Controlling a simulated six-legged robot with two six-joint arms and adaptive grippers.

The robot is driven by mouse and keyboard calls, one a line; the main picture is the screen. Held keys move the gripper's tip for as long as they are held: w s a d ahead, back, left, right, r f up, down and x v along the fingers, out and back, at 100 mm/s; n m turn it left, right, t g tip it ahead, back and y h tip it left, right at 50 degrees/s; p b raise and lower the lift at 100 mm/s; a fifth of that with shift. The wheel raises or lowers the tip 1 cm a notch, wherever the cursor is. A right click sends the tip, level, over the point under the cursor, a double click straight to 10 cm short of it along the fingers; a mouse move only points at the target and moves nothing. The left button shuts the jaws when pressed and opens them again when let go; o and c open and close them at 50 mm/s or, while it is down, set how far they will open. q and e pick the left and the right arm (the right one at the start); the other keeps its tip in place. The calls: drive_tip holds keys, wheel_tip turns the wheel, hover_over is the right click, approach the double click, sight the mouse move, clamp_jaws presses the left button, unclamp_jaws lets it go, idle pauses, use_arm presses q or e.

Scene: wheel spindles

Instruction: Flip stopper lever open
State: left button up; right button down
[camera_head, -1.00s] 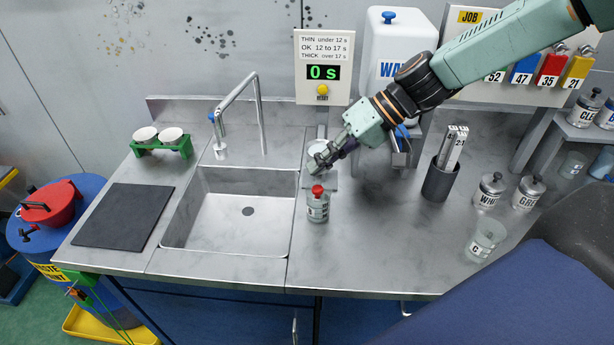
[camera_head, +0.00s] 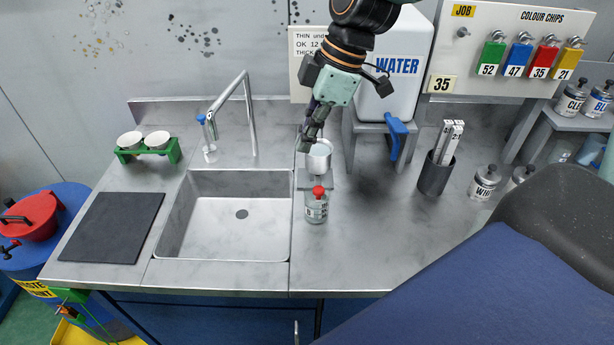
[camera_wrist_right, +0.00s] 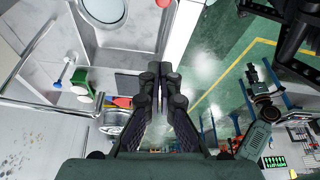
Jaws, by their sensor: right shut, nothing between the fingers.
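A pale metal cup (camera_head: 318,157) sits in a stand at the back of the worktop, right of the sink. A glass jar with a red top (camera_head: 317,206) stands in front of it. My right gripper (camera_head: 306,147) points down beside the cup's upper left rim, fingers together and empty. Whether it touches the cup I cannot tell. In the right wrist view its shut fingers (camera_wrist_right: 160,85) show in the middle. I cannot make out a stopper lever on the cup. A teal and black arm, apparently my left, shows small in the wrist view; its fingers are unclear.
The sink (camera_head: 225,215) lies to the left, with a tall tap (camera_head: 247,115) behind it. The white water tank (camera_head: 397,65) with a blue handle (camera_head: 397,135) stands close on the right. A dark holder (camera_head: 437,175) stands farther right. The front worktop is clear.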

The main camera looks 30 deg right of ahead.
wheel_tip(320, 180, down, 10)
drive_tip(key=p, duration=0.2)
drive_tip(key=shift+s+d, duration=0.15)
idle(0.6)
drive_tip(key=shift+s, duration=0.2)
drive_tip(key=shift+d, duration=0.15)
